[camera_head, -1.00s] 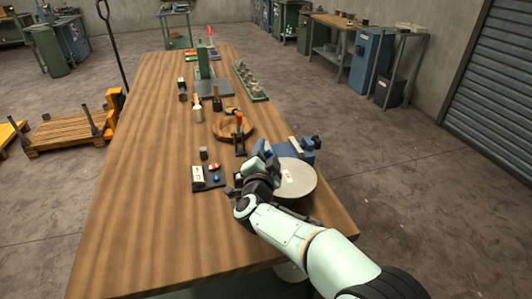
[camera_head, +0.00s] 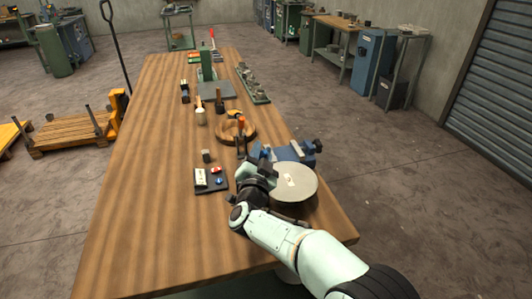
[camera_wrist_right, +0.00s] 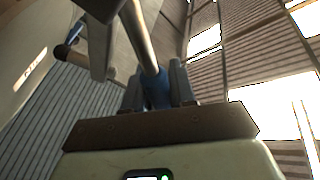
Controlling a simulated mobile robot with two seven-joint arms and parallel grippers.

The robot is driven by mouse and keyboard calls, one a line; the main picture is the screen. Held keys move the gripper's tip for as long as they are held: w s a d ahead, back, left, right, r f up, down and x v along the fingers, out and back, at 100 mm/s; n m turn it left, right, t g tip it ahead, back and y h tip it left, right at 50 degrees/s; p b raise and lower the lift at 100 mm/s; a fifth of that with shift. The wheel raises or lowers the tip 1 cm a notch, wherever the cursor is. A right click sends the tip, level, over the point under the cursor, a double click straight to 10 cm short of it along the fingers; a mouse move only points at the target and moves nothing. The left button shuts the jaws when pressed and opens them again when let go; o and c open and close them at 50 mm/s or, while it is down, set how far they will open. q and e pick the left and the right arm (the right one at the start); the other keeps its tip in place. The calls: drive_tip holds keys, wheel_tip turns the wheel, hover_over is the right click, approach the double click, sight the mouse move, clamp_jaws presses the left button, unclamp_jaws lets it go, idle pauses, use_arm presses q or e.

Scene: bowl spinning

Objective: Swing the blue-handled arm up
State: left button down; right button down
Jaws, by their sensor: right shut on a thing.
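The blue-handled arm shows in the right wrist view as a metal rod (camera_wrist_right: 141,38) with a blue handle (camera_wrist_right: 156,90) at its near end. My right gripper (camera_wrist_right: 156,88) is shut on that blue handle, one dark finger on each side. In the head view my right gripper (camera_head: 257,172) is at the left edge of a round pale disc (camera_head: 296,184), in front of a blue vise-like device (camera_head: 290,153). The gripper and wrist hide most of the arm there. My left gripper is not in view.
Brushes (camera_head: 200,116) are farther back. The table's left side (camera_head: 140,200) is clear.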

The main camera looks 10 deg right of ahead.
drive_tip(key=a+n+t+y, duration=0.1)
drive_tip(key=a+n, duration=0.1)
drive_tip(key=n, duration=0.1)
drive_tip(key=a+r+n+t+y, duration=0.1)
drive_tip(key=a+n, duration=0.2)
drive_tip(key=n, duration=0.1)
drive_tip(key=a+r+n+t+y, duration=0.1)
drive_tip(key=a+n, duration=0.1)
drive_tip(key=n, duration=0.2)
drive_tip(key=shift+s+a+t, duration=0.15)
drive_tip(key=shift+t, duration=0.25)
drive_tip(key=shift+a+f+n+t+y, duration=0.2)
drive_tip(key=shift+a+n+y, duration=0.5)
drive_tip(key=shift+n, duration=0.55)
drive_tip(key=shift+a+f+n+t+y, duration=0.2)
drive_tip(key=shift+a+n+y, duration=0.45)
drive_tip(key=shift+n, duration=0.6)
drive_tip(key=c, duration=1)
unclamp_jaws()
drive_tip(key=shift+a, duration=0.1)
drive_tip(key=shift+s, duration=0.15)
